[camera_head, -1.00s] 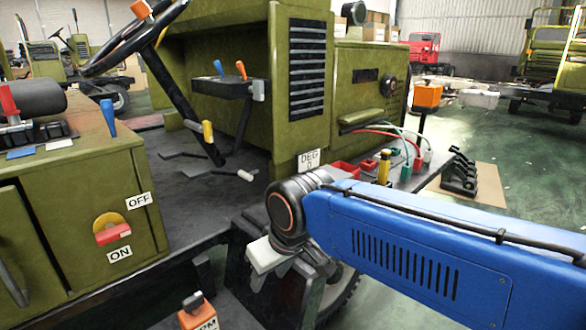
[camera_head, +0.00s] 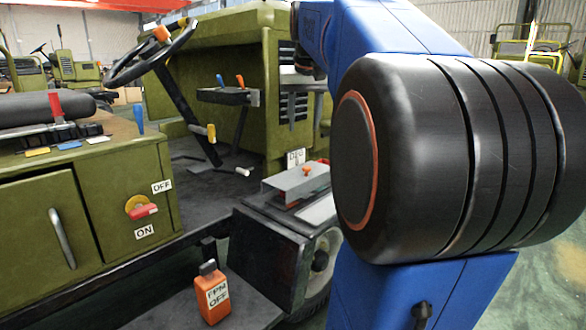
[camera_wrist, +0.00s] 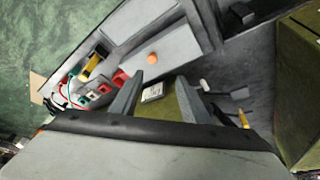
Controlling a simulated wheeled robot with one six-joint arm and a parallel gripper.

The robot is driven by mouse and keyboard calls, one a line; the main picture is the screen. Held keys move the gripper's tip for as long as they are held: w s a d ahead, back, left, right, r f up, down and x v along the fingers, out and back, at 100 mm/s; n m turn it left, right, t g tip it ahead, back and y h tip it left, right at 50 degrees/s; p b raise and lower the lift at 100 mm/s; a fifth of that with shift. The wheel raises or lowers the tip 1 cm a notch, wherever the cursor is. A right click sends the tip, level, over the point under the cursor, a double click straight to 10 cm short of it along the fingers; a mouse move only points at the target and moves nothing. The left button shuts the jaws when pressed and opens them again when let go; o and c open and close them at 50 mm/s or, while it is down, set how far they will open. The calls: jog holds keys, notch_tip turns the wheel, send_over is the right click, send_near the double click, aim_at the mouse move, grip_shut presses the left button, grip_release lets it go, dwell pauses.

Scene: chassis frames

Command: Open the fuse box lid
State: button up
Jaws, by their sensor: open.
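The fuse box (camera_head: 296,184) appears to be the grey box with an orange knob on its top, on the dark deck beside the wheel. Its grey lid (camera_wrist: 178,32) looks closed, and its orange knob (camera_wrist: 152,57) shows in the wrist view. My gripper (camera_wrist: 160,88) is open, with two grey fingers apart and nothing between them. In the wrist view the lid and knob lie beyond the fingertips, not touching them. In the head view the gripper (camera_head: 303,78) is above the box, partly hidden by my blue arm.
Coloured sockets and cables (camera_wrist: 88,80) lie beside the box in the wrist view. A steering wheel (camera_head: 150,50), a lever panel (camera_head: 228,95) and a green cabinet (camera_head: 80,200) stand left.

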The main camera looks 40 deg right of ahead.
jog(key=d+r, duration=0.1)
jog(key=d, duration=0.1)
send_near(307, 167)
jog(key=shift+m, duration=0.3)
jog(key=x, duration=0.8)
jog(key=shift+r, duration=0.1)
